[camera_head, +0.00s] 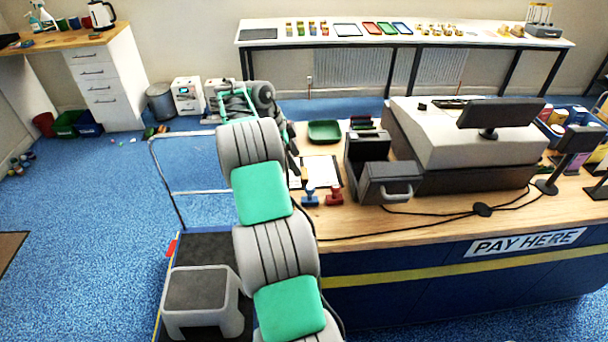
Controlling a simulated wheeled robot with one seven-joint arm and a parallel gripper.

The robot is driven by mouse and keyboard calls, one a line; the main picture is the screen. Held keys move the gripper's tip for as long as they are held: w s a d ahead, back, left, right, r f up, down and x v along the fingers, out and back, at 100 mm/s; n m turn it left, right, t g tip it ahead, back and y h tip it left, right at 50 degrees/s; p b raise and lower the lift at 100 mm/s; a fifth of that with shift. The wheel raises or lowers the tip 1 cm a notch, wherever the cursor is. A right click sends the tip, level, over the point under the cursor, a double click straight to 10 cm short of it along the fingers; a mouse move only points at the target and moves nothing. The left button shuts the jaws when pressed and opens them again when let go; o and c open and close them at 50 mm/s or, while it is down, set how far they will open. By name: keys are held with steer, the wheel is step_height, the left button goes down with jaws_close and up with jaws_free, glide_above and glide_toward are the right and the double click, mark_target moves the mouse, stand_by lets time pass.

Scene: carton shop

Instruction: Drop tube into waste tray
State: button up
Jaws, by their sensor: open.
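My gripper (226,103) is at the far end of my grey and green arm, left of the counter and in front of white boxes on the floor. It is small and partly blocked by my arm. It looks open, and I make out nothing held in it. A green tray (324,131) lies on the counter's back left, to the right of my gripper and apart from it. I cannot tell whether it is the waste tray. I cannot pick out the tube.
The wooden counter (430,222) carries a dark card machine (388,188), a blue stamp (310,196), a red stamp (334,196) and a till screen (500,112). A grey step stool (203,300) stands at lower left. A long table (400,38) stands along the wall.

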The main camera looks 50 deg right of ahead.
mark_target(304, 172)
steer(key=x, duration=0.5)
steer(key=shift+s+d+f+p, duration=0.2)
steer(key=shift+f+p, duration=0.05)
steer(key=shift+p, duration=0.1)
steer(key=c, duration=1.5)
steer(key=shift+c, duration=0.2)
steer(key=shift+r, duration=0.2)
